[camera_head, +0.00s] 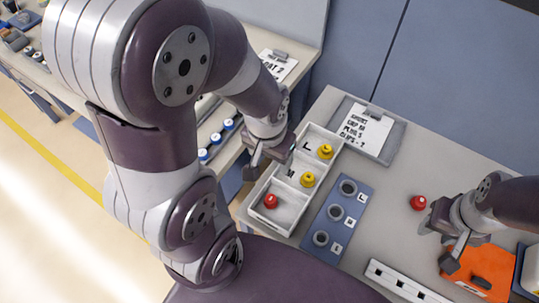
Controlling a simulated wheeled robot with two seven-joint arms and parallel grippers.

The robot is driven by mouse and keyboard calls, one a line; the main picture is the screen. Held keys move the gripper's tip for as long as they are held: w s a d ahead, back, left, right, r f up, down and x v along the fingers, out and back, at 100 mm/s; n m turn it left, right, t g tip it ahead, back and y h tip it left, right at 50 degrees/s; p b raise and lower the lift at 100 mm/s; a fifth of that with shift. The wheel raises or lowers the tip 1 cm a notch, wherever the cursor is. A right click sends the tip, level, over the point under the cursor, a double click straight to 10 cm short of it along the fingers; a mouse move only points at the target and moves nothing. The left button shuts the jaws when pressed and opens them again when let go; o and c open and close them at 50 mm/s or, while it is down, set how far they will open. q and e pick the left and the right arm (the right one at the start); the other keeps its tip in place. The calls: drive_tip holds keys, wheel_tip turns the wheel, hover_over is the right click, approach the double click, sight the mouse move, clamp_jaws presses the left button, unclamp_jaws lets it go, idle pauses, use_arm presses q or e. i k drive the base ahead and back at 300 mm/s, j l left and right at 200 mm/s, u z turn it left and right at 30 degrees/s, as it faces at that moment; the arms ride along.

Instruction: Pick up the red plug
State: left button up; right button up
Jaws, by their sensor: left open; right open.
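One red plug (270,201) sits in the nearest compartment of the white tray (287,226). A second red plug-like piece (418,202) stands on the grey table, right of the blue block. My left gripper (270,162) is open and empty, by the tray's left edge, beyond the red plug in the tray. My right gripper (440,245) is open and empty, just nearer than the loose red piece and beside the orange object. Yellow plugs sit in the tray's middle compartment (308,179) and far compartment (325,152).
A blue block (323,216) with three ringed holes and letter labels lies right of the tray. A clipboard (369,132) lies behind. An orange object (482,272) and a white strip with dark squares (400,284) are at the front right. Table between block and loose red piece is clear.

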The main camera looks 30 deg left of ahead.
sight(419, 203)
drive_tip(key=z, duration=0.75)
